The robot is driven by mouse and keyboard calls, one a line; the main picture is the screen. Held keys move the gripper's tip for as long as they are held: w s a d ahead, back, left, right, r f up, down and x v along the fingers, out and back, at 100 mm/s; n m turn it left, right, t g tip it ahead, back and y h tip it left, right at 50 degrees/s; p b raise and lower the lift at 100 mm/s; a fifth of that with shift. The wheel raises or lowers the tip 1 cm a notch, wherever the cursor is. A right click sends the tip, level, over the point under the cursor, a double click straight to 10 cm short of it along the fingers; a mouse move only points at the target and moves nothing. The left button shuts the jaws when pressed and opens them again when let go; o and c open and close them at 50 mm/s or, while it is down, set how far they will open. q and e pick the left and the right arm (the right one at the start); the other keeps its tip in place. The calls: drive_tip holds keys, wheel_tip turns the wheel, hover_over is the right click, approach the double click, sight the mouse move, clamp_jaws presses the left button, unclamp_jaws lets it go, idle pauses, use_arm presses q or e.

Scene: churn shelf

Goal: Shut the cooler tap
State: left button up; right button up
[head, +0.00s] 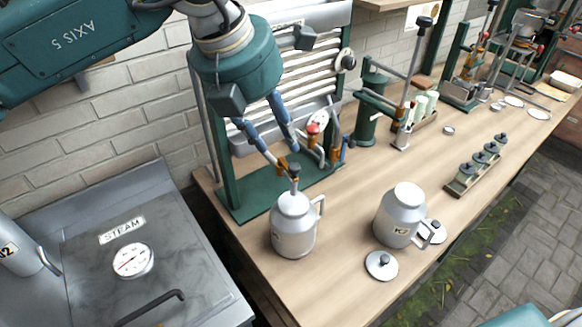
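The cooler (300,62) is a ribbed white panel in a green frame against the brick wall. At its foot is a cluster of pipes and valves with a red knob (313,128). A dark-topped brown and metal fitting (294,172), possibly the tap, stands just above the mouth of a metal can (293,228). I cannot tell its handle position. My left gripper (288,157) reaches down in front of the cooler, fingers apart, tips close to this fitting. I cannot tell whether they touch it. My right gripper is out of view.
A second can marked K2 (400,215) and a loose lid (381,265) stand to the right. Green-framed hand machines (366,122) and a rack of small jars (477,164) are farther along the bench. A grey STEAM cabinet (165,285) stands left. The middle bench (350,195) is clear.

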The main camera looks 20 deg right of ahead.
sight(294, 166)
use_arm(q)
drive_tip(key=p+x, duration=0.3)
drive_tip(key=x, duration=0.6)
drive_tip(key=shift+d+f, duration=0.2)
drive_tip(key=shift+f, duration=0.35)
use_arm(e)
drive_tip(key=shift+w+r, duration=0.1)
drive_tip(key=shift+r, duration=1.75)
use_arm(q)
drive_tip(key=shift+c, duration=0.3)
clamp_jaws()
drive_tip(key=shift+w, duration=0.1)
